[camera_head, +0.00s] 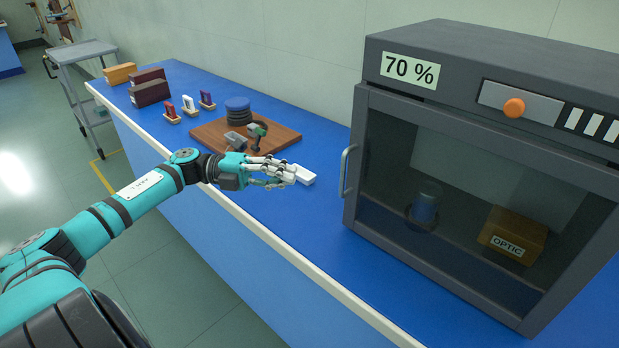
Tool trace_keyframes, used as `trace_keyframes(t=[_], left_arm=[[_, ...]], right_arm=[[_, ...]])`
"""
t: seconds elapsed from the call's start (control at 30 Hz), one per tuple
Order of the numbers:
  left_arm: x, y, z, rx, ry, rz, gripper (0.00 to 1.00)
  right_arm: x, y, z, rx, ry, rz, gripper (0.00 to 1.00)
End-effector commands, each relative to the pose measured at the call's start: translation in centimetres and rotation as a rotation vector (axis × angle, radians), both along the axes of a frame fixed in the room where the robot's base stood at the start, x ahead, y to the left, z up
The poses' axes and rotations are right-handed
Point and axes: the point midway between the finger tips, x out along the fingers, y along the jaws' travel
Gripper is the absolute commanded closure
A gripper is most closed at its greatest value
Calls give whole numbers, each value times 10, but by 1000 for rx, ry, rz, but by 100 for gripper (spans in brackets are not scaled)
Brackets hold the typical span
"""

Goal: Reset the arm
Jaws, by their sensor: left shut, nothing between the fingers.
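My left arm is teal with black bands and comes in from the lower left. It is stretched out over the front edge of the blue bench (330,234). My right gripper is not in view.
The cabinet door is closed; a blue cylinder (425,205) and an OPTIC box (512,236) show inside.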

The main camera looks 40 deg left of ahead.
Motion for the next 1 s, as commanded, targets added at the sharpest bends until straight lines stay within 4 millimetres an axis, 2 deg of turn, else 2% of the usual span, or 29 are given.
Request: trace_keyframes(t=[0.2, 0.43, 0.73, 1.0], left_arm=[[-8, 15, -1, 1, 0, 1, 100], [-8, 16, 3, 1, 0, 0, 100], [-8, 16, 55, 1, 0, 0, 100], [-8, 16, 83, 1, 0, 0, 100]], right_arm=[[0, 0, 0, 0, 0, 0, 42], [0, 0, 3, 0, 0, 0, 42], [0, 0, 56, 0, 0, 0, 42], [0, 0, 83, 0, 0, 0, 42]])
